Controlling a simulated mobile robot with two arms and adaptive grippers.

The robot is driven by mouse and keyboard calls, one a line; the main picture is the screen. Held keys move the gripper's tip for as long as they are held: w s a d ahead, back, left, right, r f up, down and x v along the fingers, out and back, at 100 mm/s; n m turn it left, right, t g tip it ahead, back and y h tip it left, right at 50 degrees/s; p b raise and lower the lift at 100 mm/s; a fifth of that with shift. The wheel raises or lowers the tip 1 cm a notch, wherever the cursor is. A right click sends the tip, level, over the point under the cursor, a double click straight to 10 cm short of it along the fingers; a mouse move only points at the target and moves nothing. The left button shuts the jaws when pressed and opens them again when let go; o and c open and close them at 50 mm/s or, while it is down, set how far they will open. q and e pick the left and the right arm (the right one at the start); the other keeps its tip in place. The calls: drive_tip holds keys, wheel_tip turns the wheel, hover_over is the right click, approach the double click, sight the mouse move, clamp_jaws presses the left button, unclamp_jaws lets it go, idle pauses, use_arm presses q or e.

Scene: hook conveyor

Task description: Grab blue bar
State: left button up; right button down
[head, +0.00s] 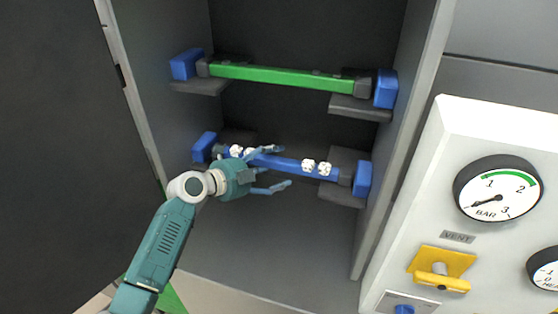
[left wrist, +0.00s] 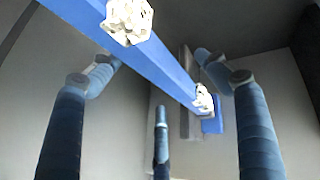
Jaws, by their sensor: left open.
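The blue bar (head: 313,171) lies across the lower pair of supports in the open cabinet, with white knobbly pieces along it and dark end pieces. My left gripper (head: 276,170) is at the left half of the bar, its teal fingers open and spread. In the left wrist view the bar (left wrist: 150,55) runs diagonally between the open fingers (left wrist: 160,110), with a white piece near the top and another by its far end. I cannot tell whether any finger touches the bar. My right gripper is not in view.
A green bar (head: 285,77) rests on the upper supports, between blue end blocks. The cabinet side walls (head: 400,140) bound the space. A white panel (head: 470,135) with a gauge (head: 497,190) and a yellow handle (head: 440,275) stands to the right. The cabinet bottom looks clear.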

use_arm(q)
drive_tip(key=shift+w+d+f, duration=0.1)
drive_tip(key=shift+w+d, duration=0.05)
drive_tip(key=shift+d, duration=0.05)
drive_tip(key=shift+a, duration=0.1)
drive_tip(key=shift+c, duration=1)
clamp_jaws()
